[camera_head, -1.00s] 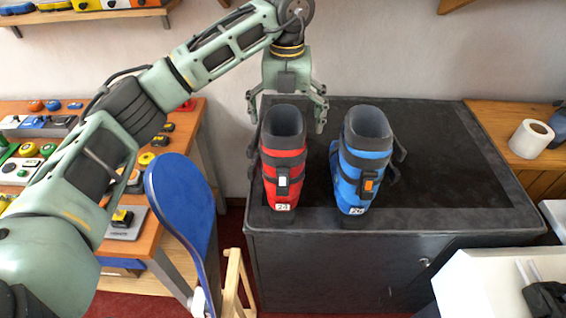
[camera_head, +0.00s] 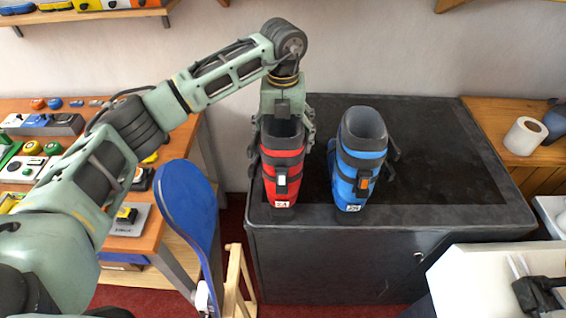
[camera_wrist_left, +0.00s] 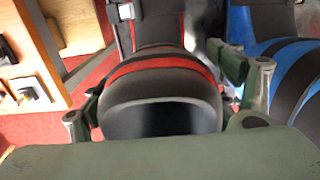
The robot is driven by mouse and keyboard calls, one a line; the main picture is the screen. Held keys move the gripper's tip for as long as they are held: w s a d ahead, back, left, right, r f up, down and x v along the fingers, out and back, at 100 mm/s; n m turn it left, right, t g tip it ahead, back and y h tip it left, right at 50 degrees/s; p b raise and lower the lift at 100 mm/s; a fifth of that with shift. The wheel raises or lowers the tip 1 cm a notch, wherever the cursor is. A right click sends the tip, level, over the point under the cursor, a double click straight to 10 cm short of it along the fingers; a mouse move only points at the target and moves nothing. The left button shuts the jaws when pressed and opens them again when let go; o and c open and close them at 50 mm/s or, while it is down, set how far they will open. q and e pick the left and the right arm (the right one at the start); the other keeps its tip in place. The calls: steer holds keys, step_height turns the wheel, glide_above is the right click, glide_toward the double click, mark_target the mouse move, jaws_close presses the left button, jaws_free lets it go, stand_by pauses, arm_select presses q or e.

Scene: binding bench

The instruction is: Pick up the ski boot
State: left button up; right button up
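A red ski boot (camera_head: 282,168) with black straps stands upright on the black bench (camera_head: 440,215). A blue ski boot (camera_head: 359,165) stands upright to its right. My left gripper (camera_head: 284,135) is lowered over the top of the red boot, pointing down. In the left wrist view the fingers of the left gripper (camera_wrist_left: 160,100) are spread, one on each side of the red boot's dark cuff (camera_wrist_left: 160,110). I cannot tell whether they touch it. The blue boot (camera_wrist_left: 265,45) is close beyond the right finger. My right gripper is not in view.
A blue board (camera_head: 187,215) stands at the bench's left front, by a wooden stand (camera_head: 236,285). A tool-covered orange table (camera_head: 95,195) is at left. A white roll (camera_head: 525,137) is on the right table. The bench's right top is clear.

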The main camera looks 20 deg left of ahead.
arm_select(q)
steer(key=c, duration=0.8)
steer(key=shift+r, duration=0.15)
steer(key=shift+c, duration=1.2)
